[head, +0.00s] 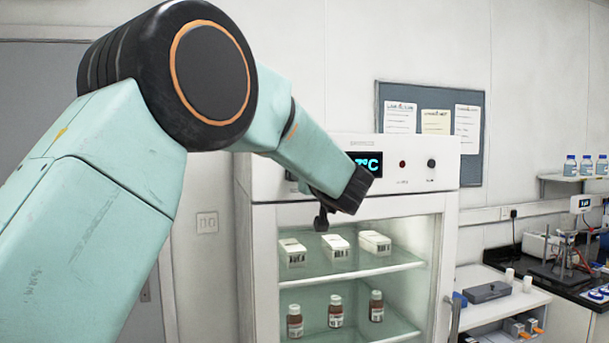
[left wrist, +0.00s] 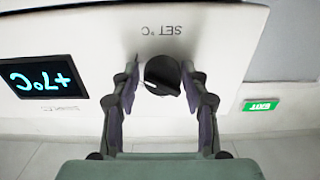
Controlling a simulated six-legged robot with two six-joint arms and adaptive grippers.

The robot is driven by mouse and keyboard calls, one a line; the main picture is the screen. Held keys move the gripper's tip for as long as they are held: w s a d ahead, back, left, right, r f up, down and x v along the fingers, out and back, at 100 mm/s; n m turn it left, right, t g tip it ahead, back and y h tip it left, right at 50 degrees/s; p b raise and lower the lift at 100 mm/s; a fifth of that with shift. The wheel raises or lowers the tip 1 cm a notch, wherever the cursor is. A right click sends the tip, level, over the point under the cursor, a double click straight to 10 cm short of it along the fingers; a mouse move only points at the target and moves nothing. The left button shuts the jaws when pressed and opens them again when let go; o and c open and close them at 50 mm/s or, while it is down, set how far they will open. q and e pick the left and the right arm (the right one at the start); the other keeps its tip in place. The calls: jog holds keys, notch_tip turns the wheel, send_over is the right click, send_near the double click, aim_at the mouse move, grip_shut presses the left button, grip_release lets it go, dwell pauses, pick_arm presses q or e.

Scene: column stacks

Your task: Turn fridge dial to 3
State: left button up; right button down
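The fridge (head: 447,240) is a white cabinet with a glass front and a control panel along its top. Its dial (left wrist: 162,76) is a round black knob under a "SET °C" label, upside down in the left wrist view. My left gripper (left wrist: 161,74) is open, with one finger on each side of the dial. A gap shows at the left finger; the right finger is very close, and I cannot tell if it touches. In the head view my left gripper (head: 322,203) is in front of the panel, and my arm hides most of the dial area. My right gripper is not in view.
The fridge display (left wrist: 43,79) reads +7°C, and is partly covered in the head view. White boxes (head: 335,246) and brown bottles (head: 335,311) stand on the fridge shelves. A red lamp (head: 403,164) and a black knob (head: 431,163) sit right of the display.

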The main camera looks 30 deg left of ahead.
pick_arm(q)
jog(key=shift+s+r, duration=0.1)
jog(key=shift+s, duration=0.15)
jog(key=shift+c, duration=1.4)
jog(key=shift+w+d, duration=0.1)
jog(key=c, duration=0.3)
jog(key=shift+n, duration=0.3)
jog(key=shift+n+b, duration=5.6)
jog(key=shift+n, duration=5.9)
